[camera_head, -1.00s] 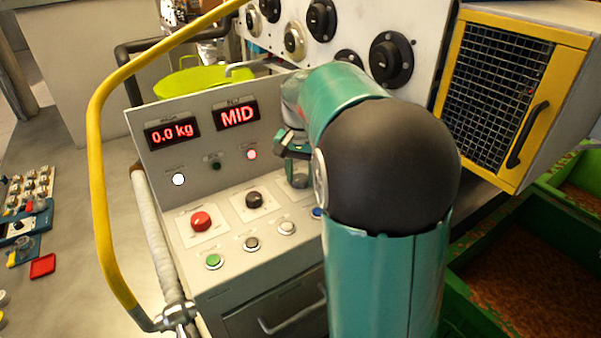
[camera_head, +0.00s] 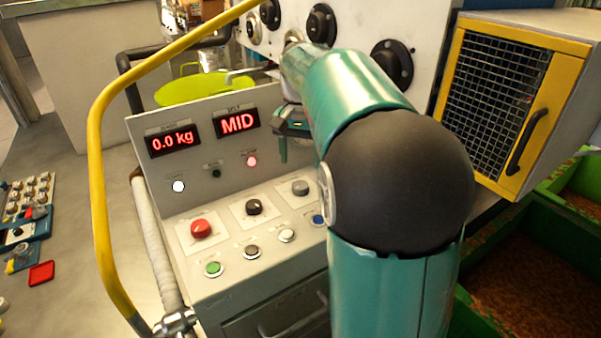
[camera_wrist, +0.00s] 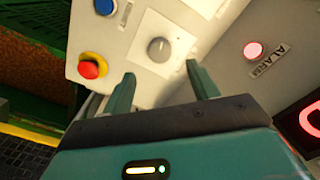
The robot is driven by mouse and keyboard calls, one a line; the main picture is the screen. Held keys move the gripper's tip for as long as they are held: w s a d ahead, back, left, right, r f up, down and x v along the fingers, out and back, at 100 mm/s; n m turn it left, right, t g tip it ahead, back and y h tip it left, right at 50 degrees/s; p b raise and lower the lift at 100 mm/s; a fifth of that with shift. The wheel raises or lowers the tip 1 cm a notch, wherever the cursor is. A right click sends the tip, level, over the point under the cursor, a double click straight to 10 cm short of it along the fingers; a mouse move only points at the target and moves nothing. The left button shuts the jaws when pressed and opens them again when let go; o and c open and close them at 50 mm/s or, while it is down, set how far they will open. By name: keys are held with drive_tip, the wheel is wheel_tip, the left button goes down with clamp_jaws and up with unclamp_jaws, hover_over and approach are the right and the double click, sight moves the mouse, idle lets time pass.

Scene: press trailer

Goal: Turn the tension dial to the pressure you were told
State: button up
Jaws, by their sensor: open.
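A grey dial (camera_head: 300,187) sits on a white plate at the right of the control panel; it also shows in the wrist view (camera_wrist: 158,50), with a pointer mark on its face. A black dial (camera_head: 254,207) sits left of it. Their labels are too small to read, so I cannot tell which is the tension dial. The right display (camera_head: 236,122) reads MID and the left display (camera_head: 172,141) reads 0.0 kg. My gripper (camera_wrist: 162,78) is open and empty, apart from the grey dial, which shows beyond and between its fingertips. In the head view it hangs above the dial.
The panel holds a red knob (camera_head: 201,228), a green button (camera_head: 213,269), a blue button (camera_head: 318,219) and a lit red alarm lamp (camera_head: 252,161). A red emergency button (camera_wrist: 90,68) is in the wrist view. A yellow rail (camera_head: 95,170) runs along the left.

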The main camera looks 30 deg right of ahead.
wheel_tip(320, 180, up, 6)
drive_tip(key=shift+r, duration=0.25)
idle(0.4)
drive_tip(key=s+a+f+n+t, duration=0.2)
drive_tip(key=s+a+f+n, duration=0.2)
drive_tip(key=s+a, duration=0.4)
drive_tip(key=s+a+f+n+t, duration=0.3)
drive_tip(key=s+a+f+n, duration=0.2)
drive_tip(key=s+a, duration=0.4)
drive_tip(key=s+f, duration=0.1)
drive_tip(key=s, duration=0.2)
drive_tip(key=shift+s+f+t, duration=0.25)
drive_tip(key=shift+f+t, duration=0.05)
drive_tip(key=shift+d, duration=0.1)
idle(1.7)
